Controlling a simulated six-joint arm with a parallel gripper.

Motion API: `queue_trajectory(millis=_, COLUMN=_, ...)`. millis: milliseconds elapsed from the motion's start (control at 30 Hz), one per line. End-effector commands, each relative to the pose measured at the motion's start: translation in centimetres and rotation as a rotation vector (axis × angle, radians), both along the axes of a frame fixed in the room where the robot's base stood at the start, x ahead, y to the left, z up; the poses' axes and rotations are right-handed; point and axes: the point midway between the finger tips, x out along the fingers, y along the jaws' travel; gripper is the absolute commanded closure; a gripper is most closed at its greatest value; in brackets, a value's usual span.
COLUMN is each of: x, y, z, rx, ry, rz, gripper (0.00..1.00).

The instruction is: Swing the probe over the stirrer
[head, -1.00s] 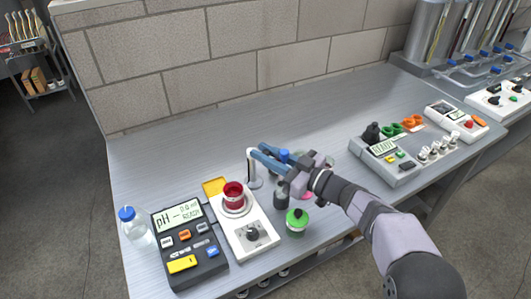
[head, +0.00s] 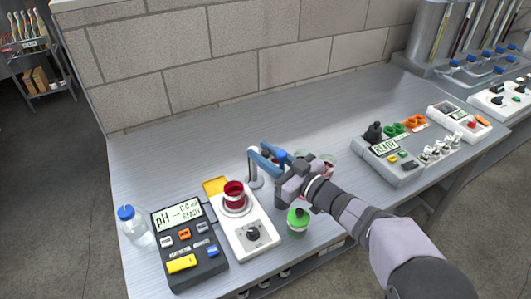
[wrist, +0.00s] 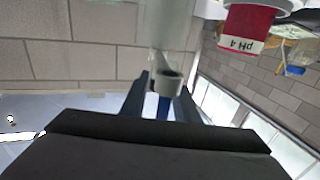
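The stirrer (head: 250,235) is a white box with a dark knob at the front centre of the bench. A red beaker (head: 234,191) stands on its plate. It shows upside down in the wrist view (wrist: 248,30) with a pH 4 label. A pale upright post (head: 252,170) stands just behind and right of the stirrer. My gripper (head: 264,156) is at the post's top, its blue-grey fingers apart. In the wrist view a grey rod with a ringed end (wrist: 168,75) overlaps the finger gap, with something blue behind. I cannot tell which part is the probe or whether the fingers touch it.
A pH meter (head: 187,245) reading READY stands left of the stirrer, with a blue-capped bottle (head: 135,226) beyond it. A green-topped jar (head: 298,221) is right of the stirrer, under my arm. A grey console (head: 392,155) stands farther right. The back left bench is clear.

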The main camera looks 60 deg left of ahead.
Motion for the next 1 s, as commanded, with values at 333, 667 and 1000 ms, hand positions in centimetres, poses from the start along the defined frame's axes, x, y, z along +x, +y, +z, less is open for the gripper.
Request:
queue_trajectory(millis=333, x=0.2, y=-0.1, z=-0.1, rx=-0.001, ry=0.001, rz=-0.004, gripper=0.64)
queue_trajectory(millis=667, x=1.1, y=-2.6, z=-0.1, rx=-0.001, ry=0.001, rz=-0.006, gripper=0.64)
queue_trajectory(millis=1000, x=2.2, y=-6.4, z=-0.1, rx=-0.001, ry=0.0, rz=-0.003, gripper=0.64)
